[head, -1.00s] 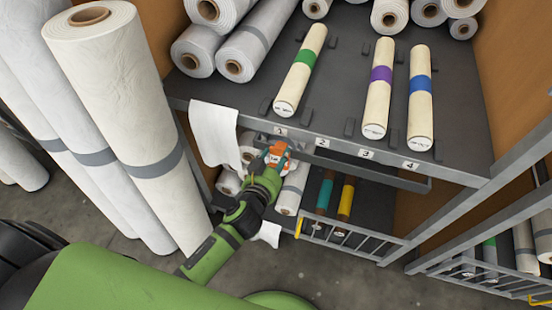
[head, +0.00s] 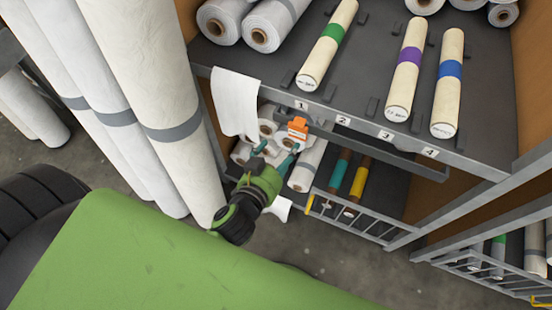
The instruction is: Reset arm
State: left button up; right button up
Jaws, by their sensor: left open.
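My left gripper (head: 277,147) is open and empty, with its two teal fingers spread apart. It is in the lower middle of the head view, just below and left of an orange block (head: 298,128). The block is on the dark bar (head: 370,152) under the shelf front, below label 1. The fingers look apart from the block. My left arm's green and black wrist (head: 250,203) shows below the fingers. My right gripper is not in view.
The upper shelf (head: 385,60) holds cream rolls with green, purple and blue bands. Tall white rolls (head: 150,100) stand at the left. A white sheet (head: 235,103) hangs left of the gripper. A barred rack (head: 350,217) is lower right.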

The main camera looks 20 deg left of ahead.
pick_arm(q)
jog(key=s+a+f+m+g, duration=0.1)
jog(key=s+f+g, duration=0.4)
jog(key=f, duration=0.9)
jog(key=s+a+f+g, duration=0.1)
jog(key=s+f+g, duration=0.1)
jog(key=s+f, duration=0.95)
jog(key=s+a+f+g, duration=0.3)
jog(key=s+f, duration=0.4)
jog(key=f, duration=0.1)
jog(key=s+a+f+n+g, duration=0.1)
jog(key=s+a+f+g, duration=0.2)
jog(key=s+f, duration=0.5)
jog(key=shift+a+y, duration=0.4)
